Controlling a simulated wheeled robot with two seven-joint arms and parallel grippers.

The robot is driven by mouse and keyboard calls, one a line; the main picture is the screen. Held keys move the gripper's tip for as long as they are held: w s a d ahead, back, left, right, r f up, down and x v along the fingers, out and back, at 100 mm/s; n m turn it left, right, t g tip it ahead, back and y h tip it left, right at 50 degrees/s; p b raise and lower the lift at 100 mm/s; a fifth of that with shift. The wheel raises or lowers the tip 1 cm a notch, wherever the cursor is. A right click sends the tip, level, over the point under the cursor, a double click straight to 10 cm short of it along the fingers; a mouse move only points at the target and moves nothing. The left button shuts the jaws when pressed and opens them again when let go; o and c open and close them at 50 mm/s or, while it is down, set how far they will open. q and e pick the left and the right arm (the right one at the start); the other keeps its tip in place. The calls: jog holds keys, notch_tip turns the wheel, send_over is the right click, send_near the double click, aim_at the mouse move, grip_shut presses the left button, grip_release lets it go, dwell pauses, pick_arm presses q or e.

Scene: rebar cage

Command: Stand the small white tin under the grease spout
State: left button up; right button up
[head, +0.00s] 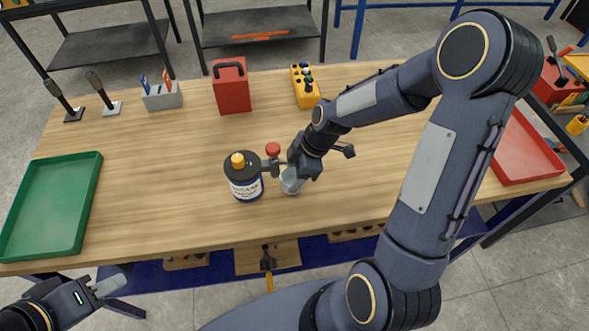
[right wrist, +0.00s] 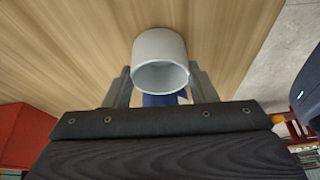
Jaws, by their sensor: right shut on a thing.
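The small white tin (head: 291,183) is at the right of the dark grease container (head: 245,187), which has a yellow cap and a white label. The grey spout (head: 271,165) with a red knob sticks out from the container toward the tin. The tin appears close below the spout's outer end; exact alignment is unclear. My right gripper (head: 300,176) is shut on the tin from the right. In the right wrist view the tin (right wrist: 160,60) sits between both fingers, its open mouth showing. My left gripper (head: 117,297) is open and empty at the lower left, off the table's front edge.
A green tray (head: 93,175) lies at the left and a red tray (head: 518,178) at the right. The wooden table's left middle (head: 160,170) is clear.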

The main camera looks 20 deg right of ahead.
jog(key=shift+f+b, duration=0.2)
jog(key=shift+b, duration=0.1)
jog(key=o, duration=1)
jog(key=shift+r, duration=0.1)
jog(key=shift+c, duration=0.2)
jog(key=v, duration=1.2)
jog(key=s+a+r+m+t, duration=0.2)
jog(key=s+m, duration=0.6)
jog(key=s+a+r+m+t, duration=0.1)
jog(key=s+r+m+t, duration=0.1)
jog(key=s+m, duration=0.6)
jog(key=shift+s+a+r, duration=0.25)
jog(key=shift+s+a, duration=0.1)
jog(key=shift+a, duration=0.05)
